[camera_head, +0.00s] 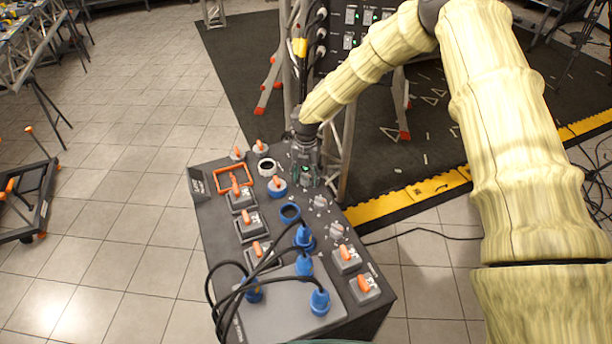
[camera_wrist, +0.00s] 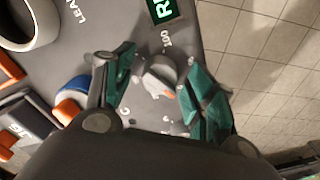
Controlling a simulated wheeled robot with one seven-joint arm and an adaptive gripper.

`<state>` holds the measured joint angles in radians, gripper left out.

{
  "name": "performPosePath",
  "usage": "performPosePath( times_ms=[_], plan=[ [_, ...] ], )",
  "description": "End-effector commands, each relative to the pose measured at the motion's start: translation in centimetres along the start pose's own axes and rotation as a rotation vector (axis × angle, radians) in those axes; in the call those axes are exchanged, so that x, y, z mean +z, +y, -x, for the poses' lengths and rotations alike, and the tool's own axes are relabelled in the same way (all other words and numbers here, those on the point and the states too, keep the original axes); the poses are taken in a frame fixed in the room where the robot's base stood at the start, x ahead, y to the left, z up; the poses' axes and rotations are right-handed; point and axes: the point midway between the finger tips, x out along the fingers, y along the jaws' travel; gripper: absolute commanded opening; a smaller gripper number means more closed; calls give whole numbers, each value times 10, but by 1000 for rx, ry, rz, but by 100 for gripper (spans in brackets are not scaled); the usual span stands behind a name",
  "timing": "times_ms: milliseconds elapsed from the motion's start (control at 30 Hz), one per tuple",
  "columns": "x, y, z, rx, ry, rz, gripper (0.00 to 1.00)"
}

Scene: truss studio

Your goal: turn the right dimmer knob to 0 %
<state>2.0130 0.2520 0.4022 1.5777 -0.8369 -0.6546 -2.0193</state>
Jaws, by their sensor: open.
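A grey round dimmer knob (camera_wrist: 160,72) with an orange pointer mark stands on the dark panel in the wrist view. A "100" scale mark is close to it, and a green label starting with "R" (camera_wrist: 163,9) is just above. My gripper (camera_wrist: 157,66) is open, with one green-padded finger on each side of the knob. I cannot tell whether either finger touches it. In the head view my gripper (camera_head: 305,176) points down at the right edge of the console (camera_head: 215,225) and hides this knob.
Other small grey knobs (camera_head: 320,201) sit nearer along the console's right edge. Orange-handled switches (camera_head: 249,222), a white ring (camera_head: 266,167), a blue ring (camera_head: 290,212) and blue plugs (camera_head: 303,237) with black cables crowd the panel. A truss post (camera_head: 347,150) stands close behind my gripper.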

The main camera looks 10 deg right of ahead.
Motion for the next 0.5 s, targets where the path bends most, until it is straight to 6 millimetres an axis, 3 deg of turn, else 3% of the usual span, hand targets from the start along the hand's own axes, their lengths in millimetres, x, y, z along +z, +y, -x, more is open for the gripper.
performPosePath(
  times_ms=[233,500],
  plan=[
    [0,0,14,0,0,0,56],
    [1,0,61,2,-2,-1,56]
  ],
)
